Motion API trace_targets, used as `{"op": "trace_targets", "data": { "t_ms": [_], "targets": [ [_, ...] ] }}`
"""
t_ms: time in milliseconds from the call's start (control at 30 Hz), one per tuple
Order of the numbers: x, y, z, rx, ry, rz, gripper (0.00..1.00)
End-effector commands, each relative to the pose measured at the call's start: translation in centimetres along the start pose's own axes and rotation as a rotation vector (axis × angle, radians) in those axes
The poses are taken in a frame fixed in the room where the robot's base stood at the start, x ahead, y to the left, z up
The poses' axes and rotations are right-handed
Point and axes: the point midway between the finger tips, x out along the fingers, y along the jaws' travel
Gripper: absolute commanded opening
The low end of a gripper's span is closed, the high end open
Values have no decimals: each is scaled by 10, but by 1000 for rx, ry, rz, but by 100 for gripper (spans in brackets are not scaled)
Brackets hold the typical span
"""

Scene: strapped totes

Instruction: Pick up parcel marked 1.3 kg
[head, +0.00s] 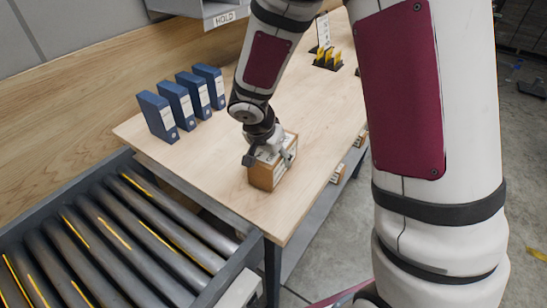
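A brown cardboard parcel (262,178) with white labels is on the wooden table near its front edge. The print on it is too small to read, so I cannot tell whether it is marked 1.3 kg. My gripper (269,157) points down at the top of this parcel, with a finger toward each side of it. The gripper and wrist hide part of the parcel's top. I cannot tell whether the fingers press on it. Other small parcels (338,173) show partly below the table's right edge, on a lower shelf.
Several blue binders (183,102) stand at the table's back left. A black holder with yellow items (327,60) stands farther back. A roller conveyor (120,240) lies at the front left. A grey bin marked HOLD (222,18) hangs above. The table (215,150) is bare left of the parcel.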

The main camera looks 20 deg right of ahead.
Motion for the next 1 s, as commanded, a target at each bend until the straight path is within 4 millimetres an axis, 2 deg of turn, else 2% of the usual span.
{"op": "trace_targets", "data": {
  "t_ms": [33,267,567,1000],
  "targets": [
    [-8,0,-4,1,5,-4,0],
    [-30,0,-12,2,4,-6,0],
    [-40,24,14,-1,4,-5,0],
    [-66,74,61,-2,3,-4,0]
  ]
}}
